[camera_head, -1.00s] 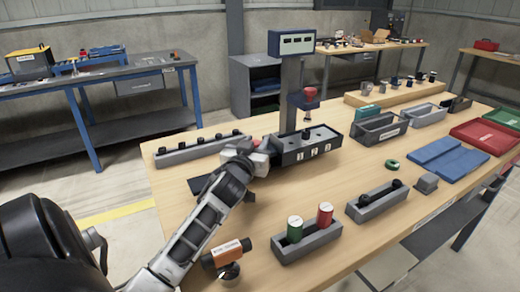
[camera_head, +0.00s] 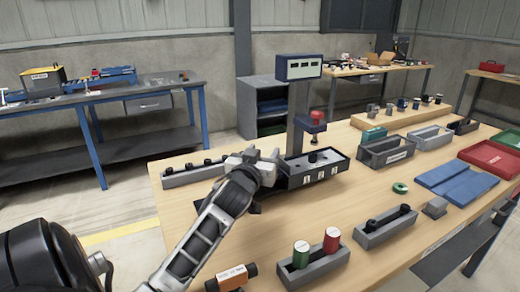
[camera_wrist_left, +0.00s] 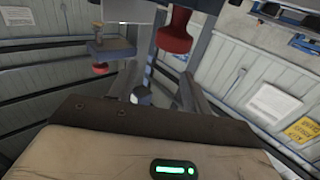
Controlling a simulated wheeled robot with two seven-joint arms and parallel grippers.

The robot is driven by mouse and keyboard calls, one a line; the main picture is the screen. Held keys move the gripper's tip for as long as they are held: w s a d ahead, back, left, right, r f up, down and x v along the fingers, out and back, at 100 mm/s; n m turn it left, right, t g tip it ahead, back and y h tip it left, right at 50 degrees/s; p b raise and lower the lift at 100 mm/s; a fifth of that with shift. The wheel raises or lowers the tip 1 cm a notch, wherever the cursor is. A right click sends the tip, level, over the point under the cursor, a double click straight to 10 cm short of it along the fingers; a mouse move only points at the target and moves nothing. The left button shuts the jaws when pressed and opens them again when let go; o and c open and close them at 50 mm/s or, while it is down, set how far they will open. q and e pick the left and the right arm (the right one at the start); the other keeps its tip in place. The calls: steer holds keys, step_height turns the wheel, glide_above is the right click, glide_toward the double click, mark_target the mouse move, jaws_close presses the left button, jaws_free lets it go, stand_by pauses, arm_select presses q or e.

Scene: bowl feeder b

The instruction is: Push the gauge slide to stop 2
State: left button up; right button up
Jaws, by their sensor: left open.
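The gauge station has a dark tray (camera_head: 325,177) with labels 1, 2 and 3 along its front. Above it are a post with a display box (camera_head: 298,67) and a red-topped plunger (camera_head: 317,116). A dark knob (camera_head: 313,157) shows in the tray; I cannot tell whether it belongs to the slide. My left gripper (camera_head: 264,160) is at the tray's left end, open, and hides that end. In the left wrist view, a large red knob (camera_wrist_left: 173,38) is beyond the open fingers (camera_wrist_left: 165,88). Contact cannot be made out. My right gripper is not in view.
A grey rack with dark knobs (camera_head: 180,178) lies left of the gripper. A holder (camera_head: 312,272) with green and red cylinders stands in front. Grey bins (camera_head: 385,157) and blue mats (camera_head: 450,180) lie right. Bare tabletop separates the tray and front holders.

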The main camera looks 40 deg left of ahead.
arm_select(q)
steer(key=s+d+r+p, duration=0.1)
steer(key=s+d+r, duration=0.7)
steer(key=s+d, duration=0.1)
steer(key=shift+s+r+p, duration=0.4)
steer(key=shift+s, duration=0.05)
